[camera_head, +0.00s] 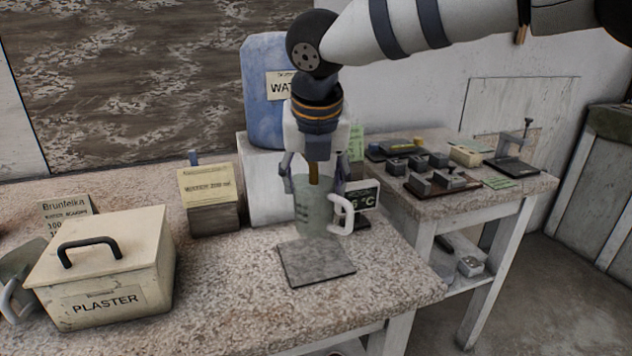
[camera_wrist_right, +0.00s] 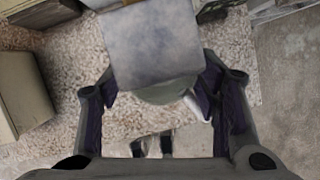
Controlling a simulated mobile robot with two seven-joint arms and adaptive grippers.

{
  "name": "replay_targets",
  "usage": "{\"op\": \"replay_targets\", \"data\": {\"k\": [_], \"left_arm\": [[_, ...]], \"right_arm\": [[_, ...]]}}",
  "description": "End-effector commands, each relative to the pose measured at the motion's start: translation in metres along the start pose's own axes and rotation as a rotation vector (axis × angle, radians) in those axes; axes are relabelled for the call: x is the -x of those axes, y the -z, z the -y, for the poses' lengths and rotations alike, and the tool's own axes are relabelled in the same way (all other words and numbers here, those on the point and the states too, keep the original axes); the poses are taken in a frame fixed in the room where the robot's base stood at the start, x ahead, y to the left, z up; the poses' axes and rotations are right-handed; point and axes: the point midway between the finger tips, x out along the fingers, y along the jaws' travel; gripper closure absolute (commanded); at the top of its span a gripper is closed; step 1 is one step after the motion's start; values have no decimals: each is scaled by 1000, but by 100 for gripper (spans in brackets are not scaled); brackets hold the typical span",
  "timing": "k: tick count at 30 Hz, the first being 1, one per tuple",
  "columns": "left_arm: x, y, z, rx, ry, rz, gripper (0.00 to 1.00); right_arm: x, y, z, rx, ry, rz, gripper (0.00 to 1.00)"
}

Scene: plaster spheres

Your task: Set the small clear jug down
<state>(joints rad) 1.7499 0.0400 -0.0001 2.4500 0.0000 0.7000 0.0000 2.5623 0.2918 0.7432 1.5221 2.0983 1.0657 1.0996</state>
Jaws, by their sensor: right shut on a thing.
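The small clear jug (camera_head: 313,213), greenish and see-through with a white handle on its right, is upright between the fingers of my right gripper (camera_head: 316,183). The gripper points down and is shut on it. A square grey tile (camera_head: 316,264) lies on the speckled worktop just in front of the jug's base. I cannot tell whether the base touches the worktop. In the right wrist view, part of the jug (camera_wrist_right: 170,92) shows between the fingers (camera_wrist_right: 165,100), beside the grey slab (camera_wrist_right: 155,48). My left gripper is not in view.
A plaster box (camera_head: 105,270) stands at the left, with a labelled block (camera_head: 208,205) behind. A blue water container (camera_head: 262,95) stands on a white block (camera_head: 262,185). A small display (camera_head: 363,197) is right of the jug. A side table (camera_head: 515,192) holds metal pieces.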

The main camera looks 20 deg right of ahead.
Motion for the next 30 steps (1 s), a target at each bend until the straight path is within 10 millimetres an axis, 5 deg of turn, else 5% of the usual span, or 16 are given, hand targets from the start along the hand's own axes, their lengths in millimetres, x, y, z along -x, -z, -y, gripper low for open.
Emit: {"op": "replay_targets", "data": {"k": [15,30], "left_arm": [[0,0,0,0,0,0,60],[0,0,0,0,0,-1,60]], "right_arm": [[-46,19,0,-4,4,18,86],[-51,21,0,-4,2,19,86]]}}
